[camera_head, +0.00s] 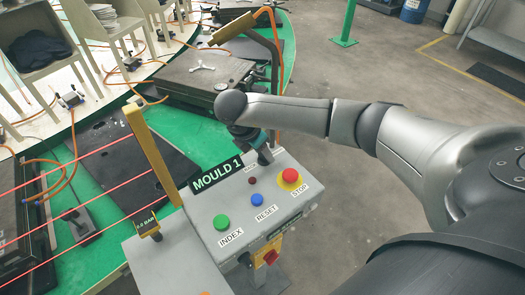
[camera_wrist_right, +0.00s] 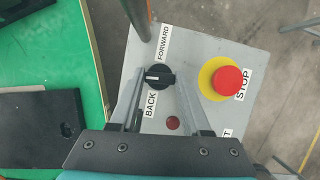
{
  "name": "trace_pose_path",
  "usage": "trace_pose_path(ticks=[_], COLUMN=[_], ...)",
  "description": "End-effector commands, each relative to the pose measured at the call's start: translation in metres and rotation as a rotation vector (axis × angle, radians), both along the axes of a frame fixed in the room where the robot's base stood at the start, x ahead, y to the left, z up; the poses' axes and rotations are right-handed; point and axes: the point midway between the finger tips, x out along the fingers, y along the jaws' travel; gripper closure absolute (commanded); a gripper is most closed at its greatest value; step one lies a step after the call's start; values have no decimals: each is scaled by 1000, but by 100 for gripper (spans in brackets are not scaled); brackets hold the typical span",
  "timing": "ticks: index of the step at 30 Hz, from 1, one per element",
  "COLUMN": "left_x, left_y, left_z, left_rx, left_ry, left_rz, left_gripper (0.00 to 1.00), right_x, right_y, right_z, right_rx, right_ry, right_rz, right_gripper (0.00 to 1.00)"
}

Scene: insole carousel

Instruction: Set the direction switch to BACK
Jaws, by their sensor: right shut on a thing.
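The direction switch (camera_wrist_right: 159,77) is a black round knob on the grey control box, between the labels FORWARD (camera_wrist_right: 164,43) and BACK (camera_wrist_right: 151,104). Its white mark points left in the right wrist view, roughly between the two labels. My right gripper (camera_wrist_right: 160,88) is shut on the knob, one finger on each side. In the head view my right gripper (camera_head: 264,152) reaches down to the back edge of the control box (camera_head: 207,205) and hides the switch. My left gripper is not in view.
The red STOP button (camera_head: 290,176) on its yellow ring is close to the right of the gripper. A small dark red lamp (camera_wrist_right: 172,122), the blue RESET button (camera_head: 257,200) and the green INDEX button (camera_head: 221,222) are nearby. A yellow post (camera_head: 152,155) with red beams stands left.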

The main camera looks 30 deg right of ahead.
Motion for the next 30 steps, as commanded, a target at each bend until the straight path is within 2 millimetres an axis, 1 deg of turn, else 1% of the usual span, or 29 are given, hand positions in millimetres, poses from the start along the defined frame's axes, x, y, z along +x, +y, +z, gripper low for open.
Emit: trace_pose_path(ticks=[8, 18, 24, 30], left_x=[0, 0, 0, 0], left_y=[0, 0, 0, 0], left_z=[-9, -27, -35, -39], left_rx=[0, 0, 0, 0], left_ry=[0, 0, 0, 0], left_rz=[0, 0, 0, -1], left_gripper=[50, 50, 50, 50], right_x=[-1, -3, -3, -3], right_y=[-1, -2, -2, -2], right_z=[-1, -2, -1, 0], right_rx=[0, 0, 0, 1], right_ry=[-2, -2, -2, -1], right_rz=[223, 491, 598, 658], right_gripper=[100, 100, 100, 100])
